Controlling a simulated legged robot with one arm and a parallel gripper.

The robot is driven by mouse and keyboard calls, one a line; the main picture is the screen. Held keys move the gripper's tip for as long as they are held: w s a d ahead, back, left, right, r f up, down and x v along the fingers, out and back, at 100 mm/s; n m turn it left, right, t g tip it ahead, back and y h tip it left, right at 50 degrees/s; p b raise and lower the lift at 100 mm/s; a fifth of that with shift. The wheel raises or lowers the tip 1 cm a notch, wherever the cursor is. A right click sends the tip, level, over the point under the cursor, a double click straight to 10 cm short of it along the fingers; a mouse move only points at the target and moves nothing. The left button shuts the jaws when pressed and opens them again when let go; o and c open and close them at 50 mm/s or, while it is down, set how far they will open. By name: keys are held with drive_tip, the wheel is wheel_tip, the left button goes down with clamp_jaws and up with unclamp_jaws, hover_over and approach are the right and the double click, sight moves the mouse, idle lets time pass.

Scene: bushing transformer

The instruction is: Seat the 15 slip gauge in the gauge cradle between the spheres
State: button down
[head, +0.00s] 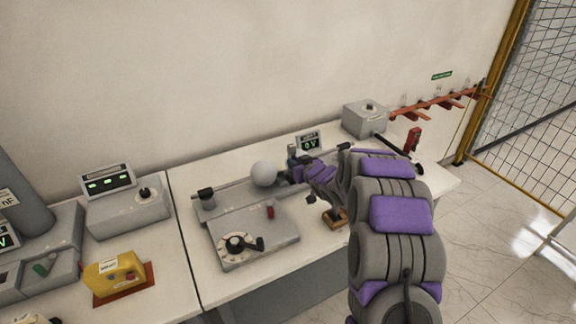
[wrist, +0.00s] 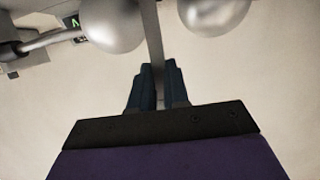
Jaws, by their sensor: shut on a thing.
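My gripper (wrist: 156,82) is shut on a thin grey upright strip, the slip gauge (wrist: 153,35), in the wrist view. The gauge extends beyond the fingertips into the gap between two grey spheres, the left sphere (wrist: 113,25) and the right sphere (wrist: 213,12). It looks closer to the left sphere; I cannot tell whether it touches either. In the head view one sphere (head: 264,173) shows just left of my gripper (head: 293,174); my arm covers the area to its right. The gauge cradle cannot be made out, and the number on the gauge is not readable.
A grey console with a dial (head: 238,243) stands in front of the sphere. A small display (head: 308,142) is behind my gripper. A brown block (head: 335,217) lies by my arm. A grey box (head: 366,118) and red rack (head: 432,103) are at the back right.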

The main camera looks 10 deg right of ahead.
drive_tip(key=x, duration=0.2)
drive_tip(key=b+x, duration=0.1)
drive_tip(key=x, duration=0.1)
drive_tip(key=f+x, duration=0.1)
drive_tip(key=x, duration=0.1)
drive_tip(key=shift+a+f+b, duration=0.2)
drive_tip(key=shift+a+b, duration=0.15)
drive_tip(key=shift+s+a+f, duration=0.25)
drive_tip(key=shift+a+f, duration=0.25)
drive_tip(key=shift+a, duration=0.05)
drive_tip(key=c, duration=1.4)
unclamp_jaws()
drive_tip(key=shift+f, duration=0.15)
drive_tip(key=shift+w+d+f, duration=0.1)
drive_tip(key=shift+w+f, duration=0.1)
drive_tip(key=shift+w, duration=0.15)
drive_tip(key=shift+d+r, duration=0.2)
drive_tip(key=shift+r, duration=0.15)
drive_tip(key=shift+a, duration=0.15)
